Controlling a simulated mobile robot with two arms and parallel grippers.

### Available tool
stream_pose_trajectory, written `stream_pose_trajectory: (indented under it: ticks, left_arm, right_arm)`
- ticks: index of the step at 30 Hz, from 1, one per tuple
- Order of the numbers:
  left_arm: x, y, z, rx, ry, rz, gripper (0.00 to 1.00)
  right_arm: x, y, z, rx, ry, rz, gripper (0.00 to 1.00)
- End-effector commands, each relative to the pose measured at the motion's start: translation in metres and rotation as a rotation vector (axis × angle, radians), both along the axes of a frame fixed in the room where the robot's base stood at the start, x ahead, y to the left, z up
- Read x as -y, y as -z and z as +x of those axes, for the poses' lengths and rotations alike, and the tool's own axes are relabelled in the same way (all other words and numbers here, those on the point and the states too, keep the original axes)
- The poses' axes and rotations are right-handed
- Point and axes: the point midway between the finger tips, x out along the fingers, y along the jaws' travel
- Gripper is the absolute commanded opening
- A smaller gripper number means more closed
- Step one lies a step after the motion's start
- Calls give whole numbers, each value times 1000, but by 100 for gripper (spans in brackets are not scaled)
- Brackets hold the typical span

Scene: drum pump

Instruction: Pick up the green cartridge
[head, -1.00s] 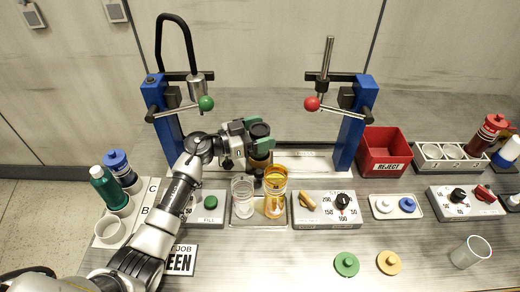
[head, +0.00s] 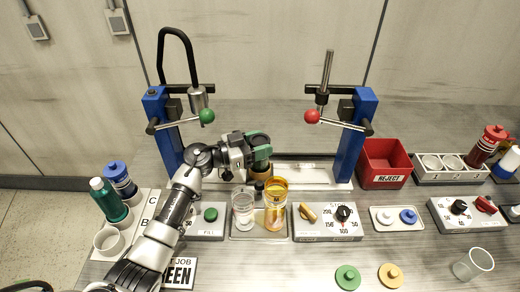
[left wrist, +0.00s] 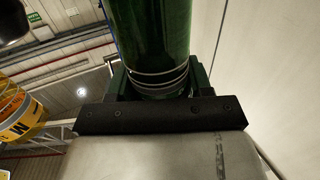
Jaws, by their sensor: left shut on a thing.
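In the left wrist view a dark green cylinder, the green cartridge (left wrist: 155,35), stands between the jaws, with shiny rings near its lower end. My left gripper (head: 257,150) is shut on it, behind the clear cup (head: 243,210) and the amber cup (head: 275,208). In the head view mostly a dark round top shows there, with a tan part (head: 261,172) below; I cannot tell whether the cartridge touches anything beneath. Another green bottle with a pale cap (head: 107,200) stands in the left rack (head: 142,215). My right gripper is not in view.
A blue stand with a green knob (head: 207,116) is left of the gripper; one with a red knob (head: 312,116) is right. The red reject bin (head: 385,163), a dial box (head: 330,228) and loose green (head: 347,277) and yellow (head: 390,275) discs are right.

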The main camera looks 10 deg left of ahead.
Motion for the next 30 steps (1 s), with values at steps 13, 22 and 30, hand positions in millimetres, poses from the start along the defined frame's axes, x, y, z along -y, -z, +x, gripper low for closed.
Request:
stream_pose_trajectory:
  ticks: [13, 22, 30]
  left_arm:
    - [-1, -69, 0, 8, 0, 3, 5]
    - [-38, -66, -45, 2, 0, 5, 5]
    - [-74, -65, -89, 1, -1, 4, 5]
  right_arm:
    - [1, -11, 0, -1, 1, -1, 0]
    - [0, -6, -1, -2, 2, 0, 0]
    - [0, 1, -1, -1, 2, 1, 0]
